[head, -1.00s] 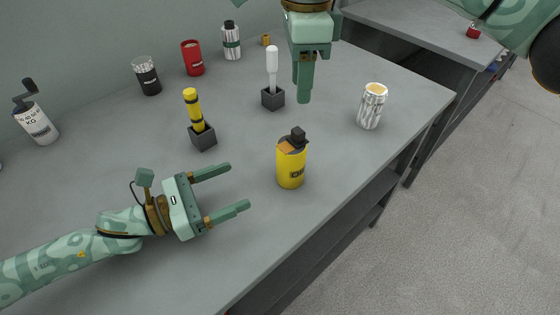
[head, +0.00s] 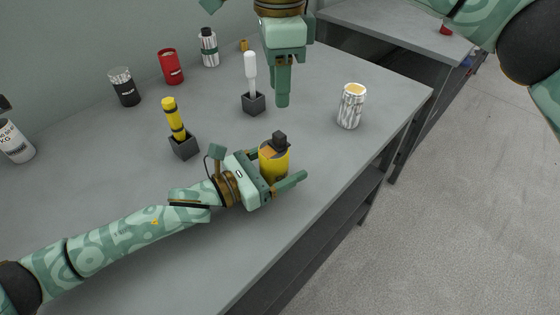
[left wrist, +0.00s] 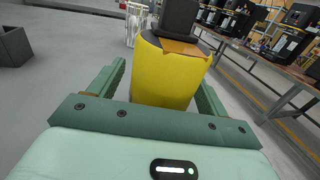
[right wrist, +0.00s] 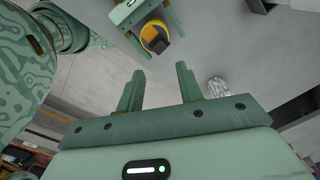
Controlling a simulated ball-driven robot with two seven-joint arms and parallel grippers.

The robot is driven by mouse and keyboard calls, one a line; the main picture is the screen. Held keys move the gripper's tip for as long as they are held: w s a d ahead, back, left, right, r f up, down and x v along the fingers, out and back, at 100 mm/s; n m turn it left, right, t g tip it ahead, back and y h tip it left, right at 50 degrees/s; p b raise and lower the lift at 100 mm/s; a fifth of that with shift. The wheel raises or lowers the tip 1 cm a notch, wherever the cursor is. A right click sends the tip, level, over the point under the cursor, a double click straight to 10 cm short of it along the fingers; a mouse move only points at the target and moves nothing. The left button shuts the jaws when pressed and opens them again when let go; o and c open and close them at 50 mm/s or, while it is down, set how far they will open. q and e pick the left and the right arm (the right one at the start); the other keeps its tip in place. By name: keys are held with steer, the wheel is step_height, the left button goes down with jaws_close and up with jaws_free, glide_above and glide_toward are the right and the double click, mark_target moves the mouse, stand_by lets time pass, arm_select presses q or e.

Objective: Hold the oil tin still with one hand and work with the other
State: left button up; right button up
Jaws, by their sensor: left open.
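The oil tin (head: 272,166) is yellow with a black cap and an orange patch on top. It stands upright on the grey table. My left gripper (head: 280,164) is open with its fingers on either side of the tin. In the left wrist view the tin (left wrist: 165,75) stands between the two fingers (left wrist: 158,92), with gaps at both sides. My right gripper (head: 283,98) hangs above the table, behind the tin. In the right wrist view its fingers (right wrist: 158,82) are apart and empty, and the tin (right wrist: 151,33) shows beyond them.
A silver can (head: 351,107) stands near the table's right edge. Holders with a yellow tool (head: 174,120) and a white tool (head: 251,70) stand behind the left gripper. Black (head: 124,88), red (head: 171,67) and silver (head: 209,48) containers line the back. The table's front is clear.

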arm_select(q)
steer(key=c, duration=1.1)
steer(key=shift+c, duration=0.2)
arm_select(e)
steer(key=c, duration=0.3)
arm_select(q)
steer(key=shift+a, duration=0.1)
arm_select(e)
steer(key=shift+m+g, duration=0.3)
steer(key=shift+m, duration=0.1)
steer(key=w+d, duration=0.2)
steer(key=d, duration=0.1)
steer(key=shift+w+d, duration=0.1)
steer(key=shift+w, duration=0.2)
jaws_close()
steer(key=shift+w+d+r+n+g+y, duration=0.1)
steer(key=shift+w+d+n+g+y, duration=0.2)
steer(key=shift+w+d+n, duration=0.65)
steer(key=shift+w+d+f+n+g+y, duration=0.15)
steer(key=shift+d+n+y, duration=0.3)
steer(key=shift+n, duration=1)
steer(key=shift+w+d+r+n+g+y, duration=0.15)
steer(key=shift+w+d+n+y, duration=0.2)
steer(key=shift+w+d+n, duration=0.6)
steer(key=shift+s+a+n, duration=0.25)
steer(key=shift+s+a, duration=0.05)
steer(key=shift+a, duration=0.05)
